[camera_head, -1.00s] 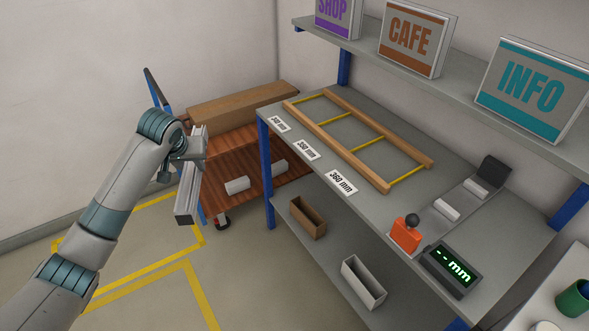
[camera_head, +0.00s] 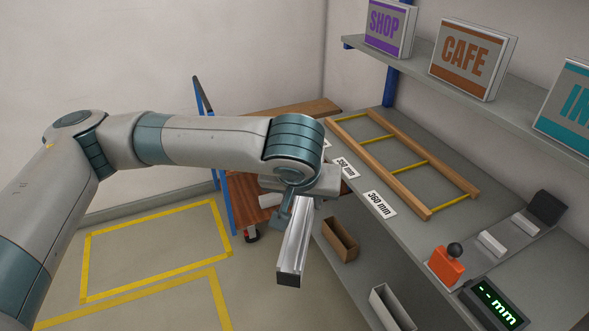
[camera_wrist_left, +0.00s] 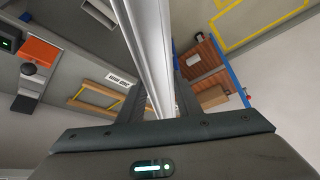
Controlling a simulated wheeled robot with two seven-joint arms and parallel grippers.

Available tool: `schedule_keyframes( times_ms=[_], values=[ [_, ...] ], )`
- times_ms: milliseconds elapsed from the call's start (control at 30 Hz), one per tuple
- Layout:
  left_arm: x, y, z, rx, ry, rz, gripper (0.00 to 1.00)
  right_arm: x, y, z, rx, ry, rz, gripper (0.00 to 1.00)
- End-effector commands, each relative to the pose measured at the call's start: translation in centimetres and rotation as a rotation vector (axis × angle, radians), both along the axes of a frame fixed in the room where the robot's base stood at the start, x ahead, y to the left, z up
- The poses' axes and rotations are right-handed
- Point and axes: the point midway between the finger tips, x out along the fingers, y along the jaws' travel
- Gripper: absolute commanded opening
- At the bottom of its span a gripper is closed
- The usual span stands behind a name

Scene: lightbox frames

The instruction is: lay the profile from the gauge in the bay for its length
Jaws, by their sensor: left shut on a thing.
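My left gripper (camera_head: 285,212) is shut on a silver aluminium profile (camera_head: 295,240), held beside the bench's left edge. The arm hides the profile's far end. In the left wrist view the profile (camera_wrist_left: 152,45) runs up between the fingers (camera_wrist_left: 155,105). The wooden bay frame (camera_head: 381,160) with yellow dividers lies on the bench, apart from the profile. A 360 mm label (camera_head: 379,204) and another label (camera_head: 345,167) lie along its near side; a third is mostly hidden. The gauge has white rests (camera_head: 492,243), a black end stop (camera_head: 546,207) and a display (camera_head: 494,305) reading "-- mm". My right gripper is out of view.
An orange block with a black knob (camera_head: 446,266) stands by the gauge. Bins (camera_head: 340,239) sit on the lower shelf. A wooden cart (camera_head: 243,200) stands behind my arm. Signs (camera_head: 461,60) line the upper shelf. The yellow-marked floor (camera_head: 155,250) is clear.

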Motion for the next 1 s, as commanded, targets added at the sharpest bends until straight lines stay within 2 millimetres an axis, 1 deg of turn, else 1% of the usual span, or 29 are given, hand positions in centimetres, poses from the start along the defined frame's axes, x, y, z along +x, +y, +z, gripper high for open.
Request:
schedule_keyframes(
  times_ms=[33, 100, 200, 300, 467, 1000],
  values=[
    [-1.5, 0.7, -0.7, 0.006, -0.007, 0.006, 0.00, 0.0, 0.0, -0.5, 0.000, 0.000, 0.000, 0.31],
    [-3.1, 1.7, -1.5, 0.004, -0.006, 0.028, 0.00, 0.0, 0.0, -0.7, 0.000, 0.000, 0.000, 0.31],
    [-4.8, 3.0, -2.4, 0.003, -0.004, 0.059, 0.00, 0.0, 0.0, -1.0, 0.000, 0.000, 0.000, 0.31],
    [-5.8, 3.9, -2.8, -0.001, -0.003, 0.080, 0.00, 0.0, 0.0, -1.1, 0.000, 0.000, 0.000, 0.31],
    [-6.3, 4.3, -3.1, -0.003, -0.002, 0.094, 0.00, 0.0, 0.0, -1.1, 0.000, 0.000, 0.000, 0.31],
    [-6.2, 4.3, -3.0, -0.004, -0.002, 0.093, 0.00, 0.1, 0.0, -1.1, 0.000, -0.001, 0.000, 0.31]
  ],
)
